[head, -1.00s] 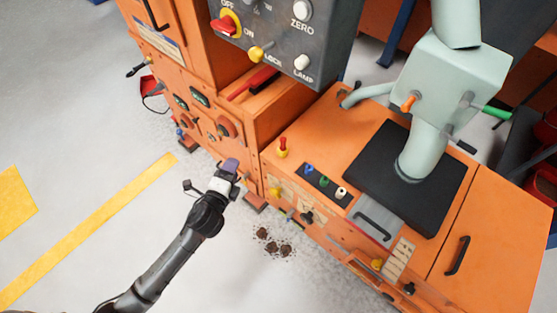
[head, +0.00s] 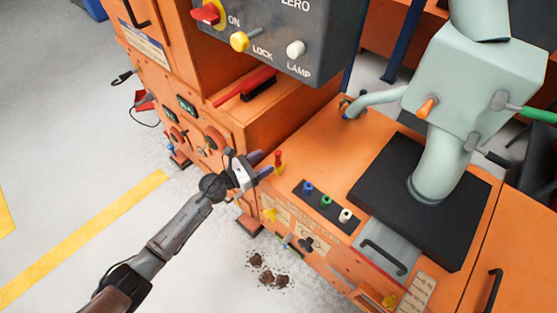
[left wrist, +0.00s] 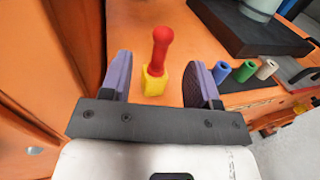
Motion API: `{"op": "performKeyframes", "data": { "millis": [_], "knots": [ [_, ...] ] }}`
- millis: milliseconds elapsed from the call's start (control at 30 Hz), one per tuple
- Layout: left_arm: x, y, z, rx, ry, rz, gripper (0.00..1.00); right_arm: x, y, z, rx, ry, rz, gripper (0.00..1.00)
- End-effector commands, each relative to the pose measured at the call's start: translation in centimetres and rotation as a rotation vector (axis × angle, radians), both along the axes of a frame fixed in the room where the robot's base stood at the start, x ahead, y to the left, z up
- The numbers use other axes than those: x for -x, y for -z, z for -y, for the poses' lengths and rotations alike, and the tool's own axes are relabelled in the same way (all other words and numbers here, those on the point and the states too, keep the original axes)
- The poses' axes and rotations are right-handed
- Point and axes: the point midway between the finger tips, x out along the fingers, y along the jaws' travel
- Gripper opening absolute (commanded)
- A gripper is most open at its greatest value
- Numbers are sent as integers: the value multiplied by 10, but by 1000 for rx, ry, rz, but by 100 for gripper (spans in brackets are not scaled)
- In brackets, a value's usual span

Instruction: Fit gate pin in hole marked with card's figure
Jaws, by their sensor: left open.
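A red pin with a yellow collar (head: 278,162), which looks like the gate pin, stands upright on the orange deck near its left edge. It also shows in the left wrist view (left wrist: 159,52), between and beyond my fingertips. My left gripper (head: 262,164) is open just left of the pin, its two purple fingers pointing at it. I see no contact. A black strip (head: 313,213) to the right carries a blue, a green and a white round piece. I cannot make out a card's figure or marked holes. My right gripper is not in view.
The grey control box (head: 280,35) with knobs overhangs at the top. A pale green machine (head: 465,85) stands on a black plate at the right. A brush (head: 260,86) lies on the orange ledge. Dark crumbs (head: 266,275) lie on the floor.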

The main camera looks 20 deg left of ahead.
Motion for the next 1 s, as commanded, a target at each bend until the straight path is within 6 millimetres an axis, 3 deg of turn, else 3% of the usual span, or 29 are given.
{"op": "performKeyframes", "data": {
  "millis": [133, 433, 700, 1000],
  "knots": [
    [-15, 1, 10, 2, 0, 0, 56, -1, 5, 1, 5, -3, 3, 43],
    [-28, 2, 21, 3, 0, -1, 56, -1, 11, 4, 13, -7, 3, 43],
    [-55, 2, 41, 3, -1, 0, 56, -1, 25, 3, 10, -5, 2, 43],
    [-62, 0, 47, 3, -1, -2, 56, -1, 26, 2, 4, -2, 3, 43]
  ]
}}
